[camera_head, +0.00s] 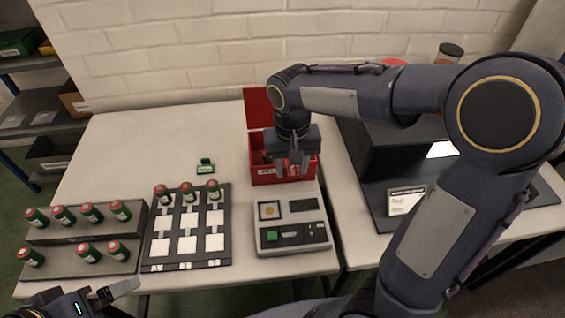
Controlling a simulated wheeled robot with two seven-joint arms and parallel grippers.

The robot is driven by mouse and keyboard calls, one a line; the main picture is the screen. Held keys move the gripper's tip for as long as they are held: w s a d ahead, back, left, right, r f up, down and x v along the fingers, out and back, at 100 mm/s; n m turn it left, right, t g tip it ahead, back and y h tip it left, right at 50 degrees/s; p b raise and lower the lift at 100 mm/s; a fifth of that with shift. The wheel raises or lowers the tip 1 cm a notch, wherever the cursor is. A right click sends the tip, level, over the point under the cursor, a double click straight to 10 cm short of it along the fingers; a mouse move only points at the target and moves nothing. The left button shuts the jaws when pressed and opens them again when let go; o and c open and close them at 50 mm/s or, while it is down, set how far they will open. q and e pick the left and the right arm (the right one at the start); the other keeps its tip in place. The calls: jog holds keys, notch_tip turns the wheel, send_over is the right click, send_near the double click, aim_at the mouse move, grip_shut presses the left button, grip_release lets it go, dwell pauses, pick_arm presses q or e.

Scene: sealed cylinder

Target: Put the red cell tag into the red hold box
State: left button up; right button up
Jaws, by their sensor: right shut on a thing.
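The red hold box (262,176) stands at the back middle of the table, with its red lid (260,108) raised against the wall side. My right gripper (293,172) points down over the box and overlaps its front right part in the picture. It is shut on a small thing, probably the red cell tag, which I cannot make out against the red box. I cannot tell how far the fingers reach into the box. My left gripper (118,292) is at the lower left edge, away from the box. Its fingers show only partly.
Green cylinders with red caps stand in a grey rack (80,262) at left and along the far row of a dark tray (187,262). A grey device (292,242) is in front of the box. A small green item (205,167) lies left of it. A dark machine (380,160) stands right.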

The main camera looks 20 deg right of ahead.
jog(key=w+d+f, duration=0.2)
jog(key=w+f, duration=0.1)
jog(key=w, duration=0.1)
jog(key=w+d+f+p, duration=0.1)
jog(key=w+f, duration=0.2)
jog(key=w+d+f, duration=0.2)
jog(key=w+f, duration=0.1)
jog(key=w, duration=0.1)
jog(key=shift+w+d+f+p, duration=0.1)
jog(key=shift+w+d+p, duration=0.2)
jog(key=shift+d+p, duration=0.05)
jog(key=shift+w+d+f, duration=0.15)
jog(key=shift+w+f, duration=0.1)
jog(key=shift+f, duration=0.15)
notch_tip(320, 180, down, 3)
jog(key=shift+p, duration=0.4)
jog(key=shift+f, duration=0.1)
jog(key=shift+f, duration=0.15)
jog(key=o, duration=0.9)
jog(key=shift+o, duration=0.2)
